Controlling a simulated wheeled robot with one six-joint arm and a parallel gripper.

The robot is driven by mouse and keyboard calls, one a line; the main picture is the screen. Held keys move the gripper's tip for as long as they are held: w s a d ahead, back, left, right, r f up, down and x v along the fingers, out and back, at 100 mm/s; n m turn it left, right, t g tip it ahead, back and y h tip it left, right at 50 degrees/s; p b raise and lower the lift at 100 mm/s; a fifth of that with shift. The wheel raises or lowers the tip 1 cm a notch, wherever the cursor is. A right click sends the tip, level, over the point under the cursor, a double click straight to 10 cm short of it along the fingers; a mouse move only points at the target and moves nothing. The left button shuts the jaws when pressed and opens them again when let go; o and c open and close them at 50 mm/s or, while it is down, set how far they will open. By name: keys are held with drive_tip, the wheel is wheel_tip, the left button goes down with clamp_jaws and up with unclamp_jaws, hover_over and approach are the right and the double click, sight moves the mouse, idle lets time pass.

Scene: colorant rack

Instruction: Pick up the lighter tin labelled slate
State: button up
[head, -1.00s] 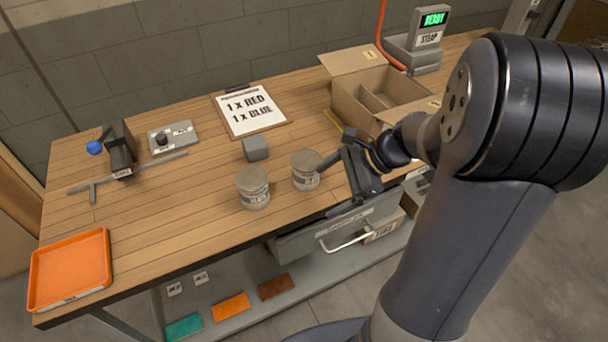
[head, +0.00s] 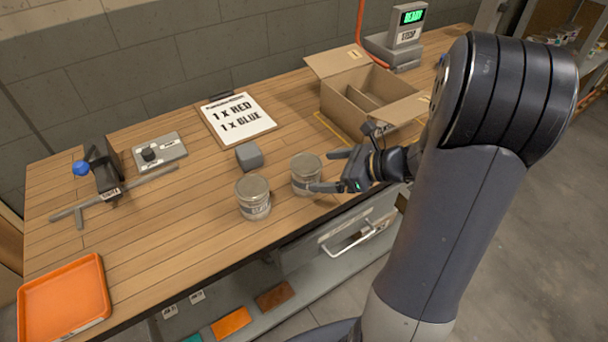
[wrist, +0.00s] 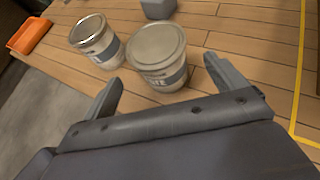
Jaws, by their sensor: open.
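Two grey tins with label bands stand upright on the wooden bench. The right tin (head: 305,172) is right in front of my gripper (head: 322,171), which is open with its fingers at the tin's near side. In the wrist view this tin (wrist: 158,55) stands between and just beyond the fingertips (wrist: 168,75); its label seems to end in "TE", the rest is too small to read. The left tin (head: 253,197) stands apart from it and also shows in the wrist view (wrist: 97,42); its label is not readable. I cannot tell which tin is lighter.
A grey block (head: 249,156) sits behind the tins. An open cardboard box (head: 350,110) stands behind my gripper. An orange tray (head: 66,305) lies at the left front, and a clipboard (head: 237,118) reads "1 x RED 1 x BLUE".

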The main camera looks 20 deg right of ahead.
sight(306, 172)
drive_tip(key=shift+x, duration=3.4)
drive_tip(key=shift+d+f, duration=0.1)
drive_tip(key=shift+c, duration=0.5)
drive_tip(key=c, duration=1)
drive_tip(key=shift+c, duration=0.6)
